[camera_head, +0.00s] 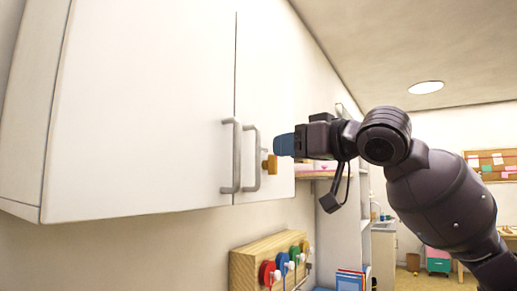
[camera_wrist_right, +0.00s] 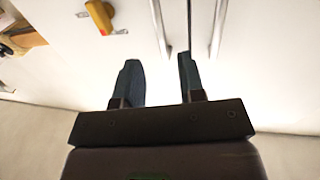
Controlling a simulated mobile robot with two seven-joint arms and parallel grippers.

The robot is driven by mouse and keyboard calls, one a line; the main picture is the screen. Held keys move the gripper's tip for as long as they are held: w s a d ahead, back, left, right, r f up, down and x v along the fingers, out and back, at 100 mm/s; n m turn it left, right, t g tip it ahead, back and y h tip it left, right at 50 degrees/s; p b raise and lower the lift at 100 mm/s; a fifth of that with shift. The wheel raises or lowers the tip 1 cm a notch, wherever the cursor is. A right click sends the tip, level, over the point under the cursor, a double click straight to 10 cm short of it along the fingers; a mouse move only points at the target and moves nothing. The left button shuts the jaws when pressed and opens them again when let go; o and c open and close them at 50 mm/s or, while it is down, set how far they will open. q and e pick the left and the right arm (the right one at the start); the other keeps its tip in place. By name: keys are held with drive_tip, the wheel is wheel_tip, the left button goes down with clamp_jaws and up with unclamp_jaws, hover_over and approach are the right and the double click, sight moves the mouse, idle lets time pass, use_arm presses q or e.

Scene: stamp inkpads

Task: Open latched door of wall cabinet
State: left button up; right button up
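The white wall cabinet (camera_head: 150,110) has two doors, both shut, with a narrow seam between them. Each door has a grey bar handle by the seam: the left handle (camera_head: 231,156) and the right handle (camera_head: 252,160). An orange latch knob (camera_head: 269,164) sits on the right door beside its handle; the latch (camera_wrist_right: 101,16) also shows in the right wrist view with a metal plate. My right gripper (camera_head: 284,145) is close to the right door, near the latch. In the wrist view its fingers (camera_wrist_right: 160,72) are apart and empty, with one handle's end (camera_wrist_right: 167,52) appearing between the tips. My left gripper is out of view.
A wooden rack (camera_head: 257,262) with several coloured round pieces is on the wall below the cabinet. A shelf unit (camera_head: 340,230) stands behind my right arm. The space in front of the left door looks clear.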

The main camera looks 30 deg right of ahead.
drive_tip(key=p, duration=0.1)
hover_over(258, 182)
drive_tip(key=shift+w+d, duration=0.1)
drive_tip(key=shift+w, duration=0.2)
clamp_jaws()
